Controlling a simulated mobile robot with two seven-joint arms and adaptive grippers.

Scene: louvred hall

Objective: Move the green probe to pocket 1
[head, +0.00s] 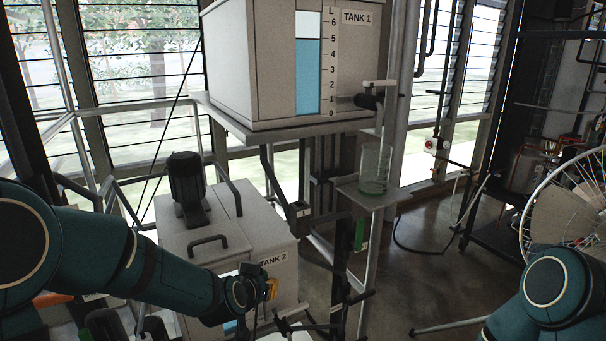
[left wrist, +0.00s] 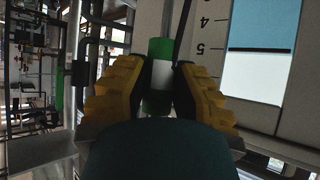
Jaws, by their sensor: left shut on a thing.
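My left gripper (head: 270,289) is low in front of the tank marked TANK 2 (head: 270,245). In the left wrist view its yellow fingers (left wrist: 160,88) are shut on the green probe (left wrist: 158,102), which has a pale band around its middle. The fingers and the dark wrist hide part of the probe. In the head view I cannot make out the probe in the fingers. Only an upper part of my right arm shows, without its gripper.
The tank marked TANK 1 (head: 240,60) stands on a raised shelf. A glass beaker (head: 375,168) stands on a small shelf (head: 372,197) under its tap. A green piece (head: 359,235) is by the stand's post. A spoked wheel (head: 570,215) is at right. Some floor (head: 430,260) is clear.

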